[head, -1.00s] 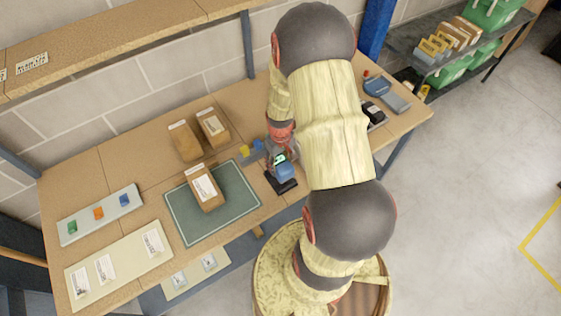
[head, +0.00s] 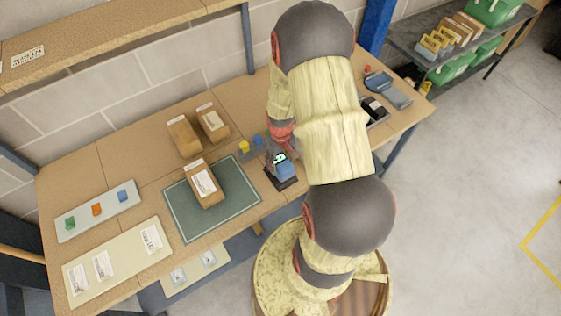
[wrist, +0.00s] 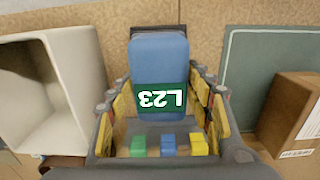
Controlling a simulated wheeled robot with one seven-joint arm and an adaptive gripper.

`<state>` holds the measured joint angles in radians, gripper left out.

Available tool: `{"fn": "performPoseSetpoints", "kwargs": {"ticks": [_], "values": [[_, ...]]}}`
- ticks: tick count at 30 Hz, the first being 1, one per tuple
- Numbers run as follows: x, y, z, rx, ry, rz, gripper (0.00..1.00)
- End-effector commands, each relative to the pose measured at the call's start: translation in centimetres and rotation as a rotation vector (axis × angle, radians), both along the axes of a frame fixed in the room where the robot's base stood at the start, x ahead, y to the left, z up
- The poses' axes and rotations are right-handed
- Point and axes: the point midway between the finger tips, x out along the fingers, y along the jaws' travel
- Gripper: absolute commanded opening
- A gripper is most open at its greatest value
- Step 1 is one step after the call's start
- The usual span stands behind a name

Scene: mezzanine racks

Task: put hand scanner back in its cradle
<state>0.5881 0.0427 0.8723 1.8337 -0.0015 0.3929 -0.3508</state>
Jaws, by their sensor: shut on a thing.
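The hand scanner (head: 285,171) has a blue body, with a green label reading L23 that shows upside down in the wrist view (wrist: 159,60). My gripper (wrist: 160,105) is shut on it, with the fingers on both sides of the body. In the head view my gripper (head: 273,157) is partly hidden by my arm. A black cradle (head: 282,184) stands at the table's front edge, right of the green mat, directly under or around the scanner. Its dark edge shows beyond the scanner in the wrist view (wrist: 158,30). I cannot tell whether the scanner is fully seated.
A green mat (head: 232,216) with a parcel (head: 203,184) lies to the left. A pale open bin (wrist: 62,85) stands left in the wrist view. Black and grey devices (head: 374,111) lie right of my arm.

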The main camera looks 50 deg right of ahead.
Motion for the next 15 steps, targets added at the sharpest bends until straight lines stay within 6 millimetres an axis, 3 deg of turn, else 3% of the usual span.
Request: {"fn": "performPoseSetpoints", "kwargs": {"ticks": [15], "values": [[0.04, -0.03, -0.54, 0.000, -0.001, 0.000, 0.17]]}}
